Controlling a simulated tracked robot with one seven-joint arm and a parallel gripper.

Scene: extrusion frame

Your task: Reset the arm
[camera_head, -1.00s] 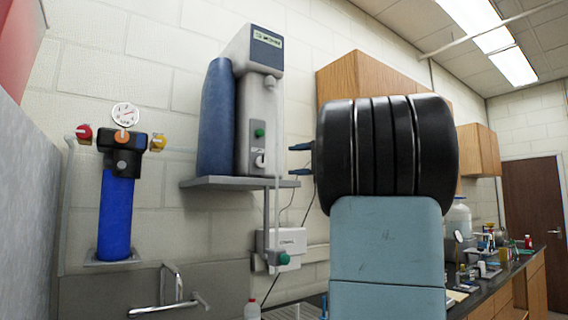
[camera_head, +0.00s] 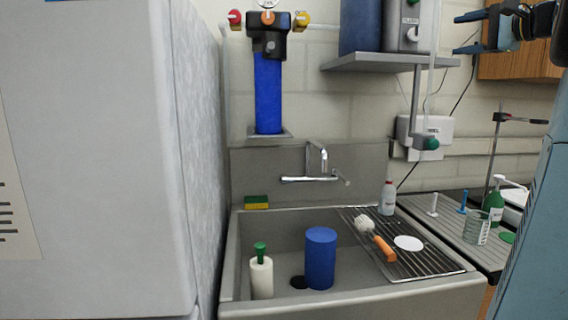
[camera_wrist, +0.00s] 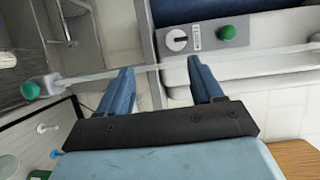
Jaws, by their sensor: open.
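My gripper (camera_head: 468,33) shows at the upper right of the head view, in front of the wall near the shelf and wooden cabinet. Its two blue fingers point left, one above the other, with a clear gap between them. In the wrist view my gripper (camera_wrist: 163,85) also has its fingers spread apart, with nothing held between them. A thin clear tube (camera_wrist: 250,55) crosses the wrist view beyond the fingertips; I cannot tell whether it touches them. My light-blue arm runs down the right edge of the head view.
A metal shelf (camera_head: 385,62) with a purifier unit (camera_head: 407,30) is left of my gripper. Below is a sink (camera_head: 350,298) holding a blue cylinder (camera_head: 320,260) and a white bottle (camera_head: 261,276). A drying rack (camera_head: 425,262) holds a brush. A large white cabinet (camera_head: 100,150) fills the left.

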